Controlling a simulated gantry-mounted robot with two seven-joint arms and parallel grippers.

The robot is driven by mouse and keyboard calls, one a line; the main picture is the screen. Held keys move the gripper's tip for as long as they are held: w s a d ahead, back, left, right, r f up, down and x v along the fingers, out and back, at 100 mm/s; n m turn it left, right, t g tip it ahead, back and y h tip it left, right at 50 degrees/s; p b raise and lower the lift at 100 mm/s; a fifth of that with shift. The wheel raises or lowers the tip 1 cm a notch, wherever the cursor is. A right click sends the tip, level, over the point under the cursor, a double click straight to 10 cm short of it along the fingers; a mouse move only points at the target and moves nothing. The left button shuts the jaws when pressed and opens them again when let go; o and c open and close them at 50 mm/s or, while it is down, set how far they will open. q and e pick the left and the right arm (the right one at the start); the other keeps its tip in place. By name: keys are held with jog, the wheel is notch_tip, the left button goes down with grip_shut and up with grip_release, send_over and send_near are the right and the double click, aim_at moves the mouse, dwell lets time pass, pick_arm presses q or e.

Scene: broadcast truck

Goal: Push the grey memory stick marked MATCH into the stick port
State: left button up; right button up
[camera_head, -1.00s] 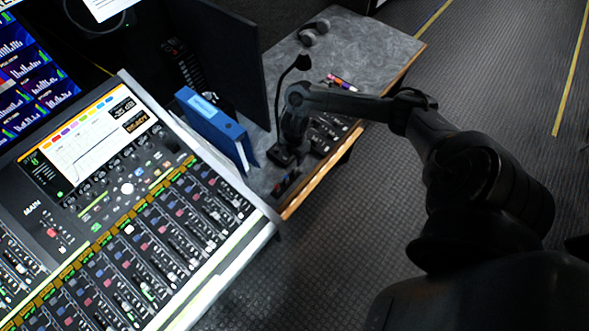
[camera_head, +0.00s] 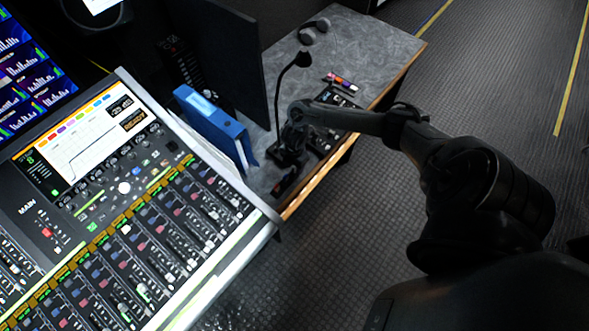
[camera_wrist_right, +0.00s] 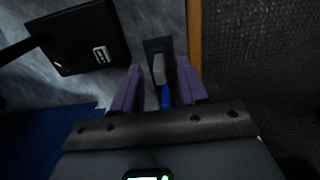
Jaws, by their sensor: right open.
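My right gripper (camera_wrist_right: 160,72) is open, with its two purple fingers on either side of a grey stick (camera_wrist_right: 158,67) in the right wrist view. Gaps show between the stick and both fingers. A blue stick or stripe (camera_wrist_right: 165,97) lies just below the grey one in that view. The grey stick lies in or on a dark holder (camera_wrist_right: 157,46); no MATCH marking is readable, and I cannot tell whether this holder is the stick port. In the head view my right gripper (camera_head: 287,156) is low over the side desk, its fingertips unclear. My left gripper is out of view.
A black block with a white label (camera_wrist_right: 80,38) is close left of the fingers. A gooseneck microphone (camera_head: 301,60), blue binder (camera_head: 212,125) and dark screen (camera_head: 232,60) crowd the desk. Its wooden edge (camera_head: 330,165) is close. The mixing console (camera_head: 130,215) stands left.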

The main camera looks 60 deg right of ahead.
jog(key=shift+c, duration=0.4)
grip_shut()
jog(key=shift+r, duration=0.15)
